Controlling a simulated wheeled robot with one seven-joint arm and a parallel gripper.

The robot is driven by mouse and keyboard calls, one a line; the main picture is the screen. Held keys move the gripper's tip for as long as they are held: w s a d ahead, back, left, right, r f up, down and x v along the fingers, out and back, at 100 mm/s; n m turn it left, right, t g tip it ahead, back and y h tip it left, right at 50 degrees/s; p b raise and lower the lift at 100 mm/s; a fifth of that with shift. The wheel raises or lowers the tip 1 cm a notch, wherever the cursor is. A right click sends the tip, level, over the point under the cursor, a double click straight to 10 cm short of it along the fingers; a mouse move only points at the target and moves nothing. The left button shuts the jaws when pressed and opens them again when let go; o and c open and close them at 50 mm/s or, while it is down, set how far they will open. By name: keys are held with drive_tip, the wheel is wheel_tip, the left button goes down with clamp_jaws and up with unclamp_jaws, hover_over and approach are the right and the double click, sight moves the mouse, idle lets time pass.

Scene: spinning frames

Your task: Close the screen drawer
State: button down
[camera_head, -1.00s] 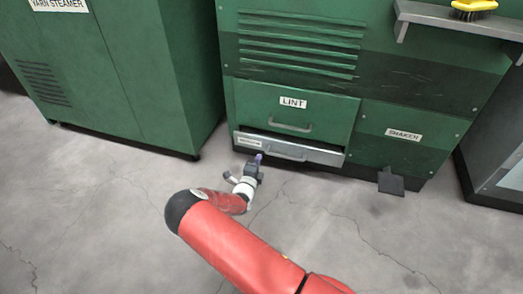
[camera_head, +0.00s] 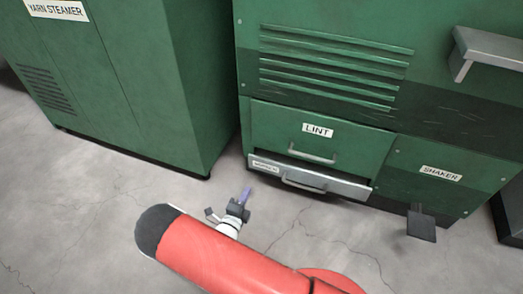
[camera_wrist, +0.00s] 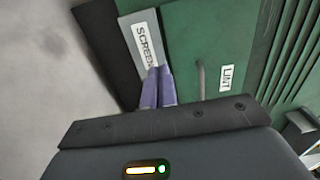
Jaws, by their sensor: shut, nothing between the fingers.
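The screen drawer (camera_head: 335,184) is the low, light grey drawer at the bottom of the green machine, under the lint drawer (camera_head: 275,125). Its front stands out a little, with a dark gap above it. It has a bar handle (camera_head: 304,186) and a label at its left end. In the wrist view the SCREEN label (camera_wrist: 145,42) reads large on the grey front. My gripper (camera_head: 246,192) is shut and empty, its purple fingers in front of the drawer's left end and apart from it in the head view. In the wrist view the fingers (camera_wrist: 158,72) overlap the drawer front, hiding part of it.
A green yarn steamer cabinet (camera_head: 110,80) stands on the left, with a floor gap between it and the machine. A dark pedal (camera_head: 421,226) juts out below the shaker panel (camera_head: 440,175). A grey shelf (camera_head: 490,48) sticks out at upper right. The floor ahead is clear.

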sight(262, 159)
drive_tip(key=b+x, duration=0.1)
drive_tip(key=x, duration=1.2)
drive_tip(key=shift+w+b, duration=0.3)
drive_tip(key=shift+w, duration=0.1)
drive_tip(key=shift+w, duration=0.1)
drive_tip(key=shift+x, duration=1.2)
